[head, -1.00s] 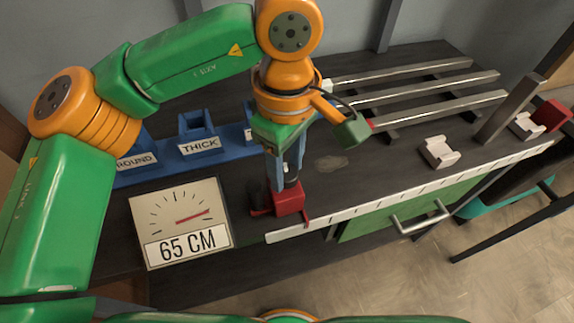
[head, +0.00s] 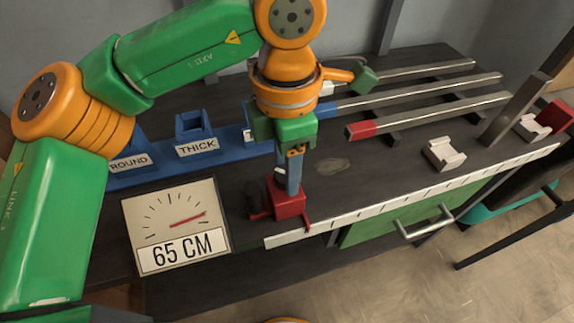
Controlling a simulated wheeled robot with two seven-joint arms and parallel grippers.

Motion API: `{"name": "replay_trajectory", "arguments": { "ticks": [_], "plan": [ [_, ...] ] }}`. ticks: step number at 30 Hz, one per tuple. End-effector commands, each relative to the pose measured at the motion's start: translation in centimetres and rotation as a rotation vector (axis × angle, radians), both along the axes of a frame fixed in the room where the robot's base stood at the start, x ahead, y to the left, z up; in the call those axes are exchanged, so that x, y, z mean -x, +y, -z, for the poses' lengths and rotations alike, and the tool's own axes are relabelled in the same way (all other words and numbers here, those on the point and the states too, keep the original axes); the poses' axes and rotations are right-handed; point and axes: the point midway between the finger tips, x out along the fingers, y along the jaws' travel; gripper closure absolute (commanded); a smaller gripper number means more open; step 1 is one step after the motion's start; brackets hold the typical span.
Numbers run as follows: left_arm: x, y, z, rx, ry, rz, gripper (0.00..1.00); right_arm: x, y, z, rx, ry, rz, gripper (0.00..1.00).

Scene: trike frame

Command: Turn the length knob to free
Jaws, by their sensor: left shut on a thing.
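A red block (head: 288,204) sits on the bench at the left end of the white ruler strip (head: 400,198). My left gripper (head: 293,184) points straight down onto the top of the red block. Its fingers are shut on the length knob there, which they hide; I cannot read the knob's setting. The gauge panel (head: 175,225) at the front left reads 65 CM, with its red needle pointing right and slightly up. My right gripper is not in view.
Blue holders labelled ROUND and THICK (head: 197,140) stand behind the gauge. Several metal bars with coloured ends (head: 430,112) lie at the back right. White cradles (head: 443,154) and a grey post (head: 515,110) stand to the right. A green drawer (head: 385,226) is below the ruler.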

Motion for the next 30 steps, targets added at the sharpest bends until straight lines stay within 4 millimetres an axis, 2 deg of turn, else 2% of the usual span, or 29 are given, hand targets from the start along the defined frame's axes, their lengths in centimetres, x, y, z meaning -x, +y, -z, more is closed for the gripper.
{"name": "replay_trajectory", "arguments": {
  "ticks": [15,30],
  "plan": [
    [0.0,0.0,0.1,0.000,0.000,-0.421,1.00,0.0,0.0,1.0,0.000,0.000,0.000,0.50],
    [0.0,0.0,0.0,-0.001,0.000,-0.581,1.00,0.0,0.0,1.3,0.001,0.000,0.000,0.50]
  ]
}}
